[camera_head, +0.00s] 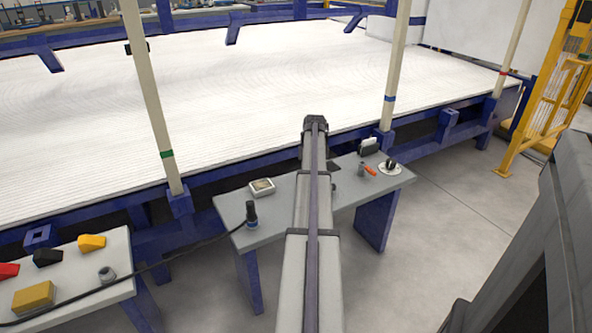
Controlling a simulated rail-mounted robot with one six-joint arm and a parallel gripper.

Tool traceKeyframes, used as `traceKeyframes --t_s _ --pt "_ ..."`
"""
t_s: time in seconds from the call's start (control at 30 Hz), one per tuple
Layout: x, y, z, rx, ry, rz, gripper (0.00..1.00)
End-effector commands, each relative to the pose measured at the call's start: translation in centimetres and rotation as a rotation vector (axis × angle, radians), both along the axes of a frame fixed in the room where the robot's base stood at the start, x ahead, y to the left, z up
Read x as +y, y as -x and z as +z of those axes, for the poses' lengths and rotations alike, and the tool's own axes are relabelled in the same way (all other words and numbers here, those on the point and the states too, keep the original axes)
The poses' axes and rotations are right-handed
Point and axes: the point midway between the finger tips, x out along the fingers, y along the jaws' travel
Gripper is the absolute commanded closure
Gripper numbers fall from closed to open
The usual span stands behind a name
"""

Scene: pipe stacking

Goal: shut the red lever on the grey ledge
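The grey ledge (273,212) is a small grey-topped bench on blue legs, in the middle of the view. The red lever (370,171) is a small orange-red handle near its right end, beside a small grey cylindrical fitting (361,168). I cannot tell from this view whether the lever is open or shut. My arm runs up the middle of the picture across the ledge, to the left of the lever, and hides part of the ledge top. My gripper is not visible.
On the ledge are a black upright holder (368,146), a round white dial with a black knob (390,167), a boxy gauge (262,187) and a black cylinder (251,214) with a cable. A left bench (75,262) holds coloured blocks. Pale posts (152,105) rise behind.

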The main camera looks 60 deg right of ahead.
Motion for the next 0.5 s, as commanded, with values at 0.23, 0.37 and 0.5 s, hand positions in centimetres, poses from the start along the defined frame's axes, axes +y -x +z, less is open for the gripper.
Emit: traceKeyframes --t_s 0.23,0.37,0.5 --pt "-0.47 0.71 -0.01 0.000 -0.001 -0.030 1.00" --pt "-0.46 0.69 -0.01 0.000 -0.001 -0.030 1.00" --pt "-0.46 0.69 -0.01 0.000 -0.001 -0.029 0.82"
